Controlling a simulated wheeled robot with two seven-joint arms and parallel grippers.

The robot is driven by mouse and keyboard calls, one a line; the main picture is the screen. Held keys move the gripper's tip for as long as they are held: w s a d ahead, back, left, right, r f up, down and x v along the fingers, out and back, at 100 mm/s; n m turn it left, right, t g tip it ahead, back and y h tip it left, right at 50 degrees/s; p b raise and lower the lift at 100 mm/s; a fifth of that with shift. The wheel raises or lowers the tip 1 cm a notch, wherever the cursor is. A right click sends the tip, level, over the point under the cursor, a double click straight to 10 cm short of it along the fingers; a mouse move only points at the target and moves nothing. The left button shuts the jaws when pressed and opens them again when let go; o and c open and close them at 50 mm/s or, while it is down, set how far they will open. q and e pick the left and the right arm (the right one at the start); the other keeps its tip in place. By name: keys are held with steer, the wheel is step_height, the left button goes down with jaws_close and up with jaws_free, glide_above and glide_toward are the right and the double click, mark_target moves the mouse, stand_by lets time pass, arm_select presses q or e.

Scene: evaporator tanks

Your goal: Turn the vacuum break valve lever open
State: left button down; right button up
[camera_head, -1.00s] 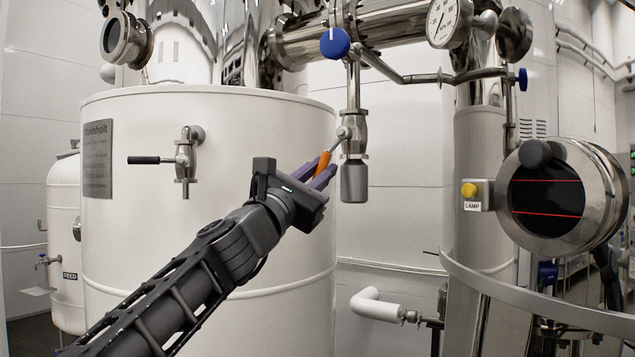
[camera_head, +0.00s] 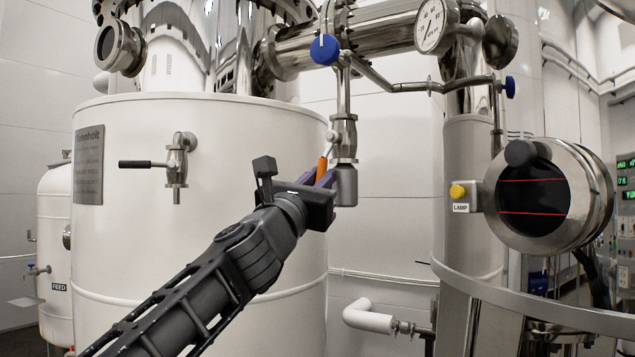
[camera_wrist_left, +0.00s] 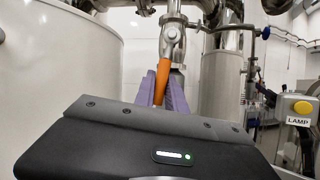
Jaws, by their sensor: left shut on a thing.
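The vacuum break valve (camera_head: 343,138) is a steel body on a vertical pipe in the middle of the head view, with a dark grey cylinder below it. Its orange lever (camera_head: 321,168) hangs steeply down from the valve's pivot, tilted a little. In the left wrist view the orange lever (camera_wrist_left: 162,79) runs down from the steel valve (camera_wrist_left: 171,38) between purple fingers. My left gripper (camera_head: 324,178) is shut on the lever's lower part, which the fingers partly hide. My right gripper is not in view.
A white tank (camera_head: 250,130) with a black-handled tap (camera_head: 177,165) stands left of the valve. A blue knob (camera_head: 325,49) sits above. A round sight glass (camera_head: 540,197), a yellow lamp button (camera_head: 457,191) and a curved rail (camera_head: 470,288) are to the right.

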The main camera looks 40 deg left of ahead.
arm_select(q)
steer(key=shift+w+d+f+n+g+y+b, duration=0.1)
steer(key=shift+d+n+g+y+b, duration=0.2)
steer(key=shift+n, duration=0.5)
steer(key=shift+d+n+g+y+b, duration=0.15)
steer(key=shift+d+n+y, duration=0.25)
steer(key=shift+n, duration=0.4)
steer(key=c, duration=1.4)
jaws_free()
steer(key=b+v, duration=0.2)
steer(key=v, duration=0.5)
steer(key=shift+s+d+f, duration=0.15)
steer(key=shift+s, duration=0.2)
